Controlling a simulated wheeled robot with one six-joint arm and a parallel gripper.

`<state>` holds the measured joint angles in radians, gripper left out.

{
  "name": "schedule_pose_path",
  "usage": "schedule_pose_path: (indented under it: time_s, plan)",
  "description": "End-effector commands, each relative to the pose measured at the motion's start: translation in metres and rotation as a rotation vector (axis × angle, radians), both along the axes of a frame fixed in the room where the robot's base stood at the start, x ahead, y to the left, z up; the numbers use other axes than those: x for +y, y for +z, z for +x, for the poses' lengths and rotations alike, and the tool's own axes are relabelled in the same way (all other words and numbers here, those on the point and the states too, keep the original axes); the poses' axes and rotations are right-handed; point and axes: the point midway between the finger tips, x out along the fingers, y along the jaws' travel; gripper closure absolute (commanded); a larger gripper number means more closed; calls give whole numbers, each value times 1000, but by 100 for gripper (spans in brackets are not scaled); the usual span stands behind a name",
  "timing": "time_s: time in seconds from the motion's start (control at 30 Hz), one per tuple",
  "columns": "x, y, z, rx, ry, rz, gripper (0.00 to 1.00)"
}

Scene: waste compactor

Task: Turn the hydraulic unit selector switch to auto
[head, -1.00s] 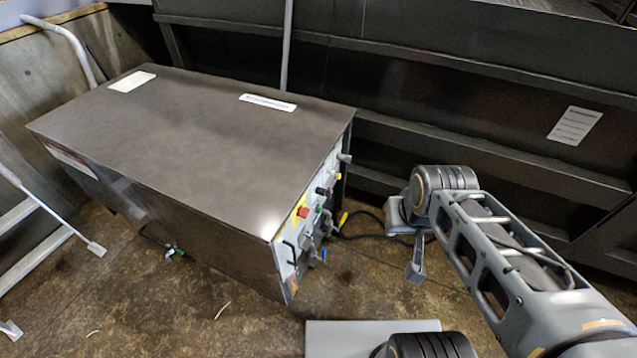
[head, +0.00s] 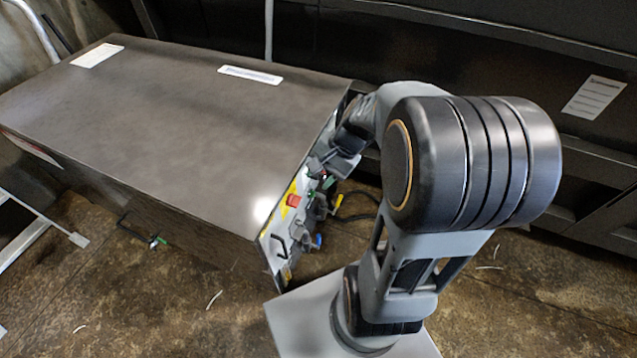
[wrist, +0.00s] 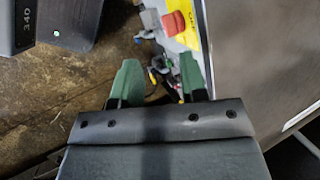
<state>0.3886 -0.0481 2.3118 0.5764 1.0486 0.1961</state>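The hydraulic unit (head: 170,120) is a large dark box with a flat top. Its control panel (head: 270,240) is on the right end. The panel carries a red button on a yellow plate (head: 293,200), which also shows in the wrist view as a red button (wrist: 173,22), plus several small knobs and fittings. My gripper (head: 322,168) is at the upper far part of the panel. In the wrist view, its two green fingers (wrist: 158,66) are apart with nothing gripped between them. I cannot pick out the selector switch; my gripper and wrist cover part of the panel.
A dark wall with ledges (head: 500,60) stands behind the unit. A blue-tipped fitting (head: 318,241) sticks out low on the panel. Black cables (head: 355,205) lie behind the panel end. A light metal frame (head: 35,235) stands at the left. Brown floor lies in front.

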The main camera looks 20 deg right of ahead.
Motion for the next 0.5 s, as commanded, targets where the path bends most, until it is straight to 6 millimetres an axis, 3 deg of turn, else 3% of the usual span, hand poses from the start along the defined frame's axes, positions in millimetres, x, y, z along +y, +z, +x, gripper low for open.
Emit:
schedule_pose_path:
  time_s: [0.03, 0.2, 0.4, 0.5]
  plan:
    - [-15, -33, 11, 61, -144, 105, 61]
    - [-63, -92, 43, 186, -575, 439, 61]
    - [-123, -146, 61, 249, -941, 735, 61]
    - [-144, -164, 63, 260, -1052, 829, 61]
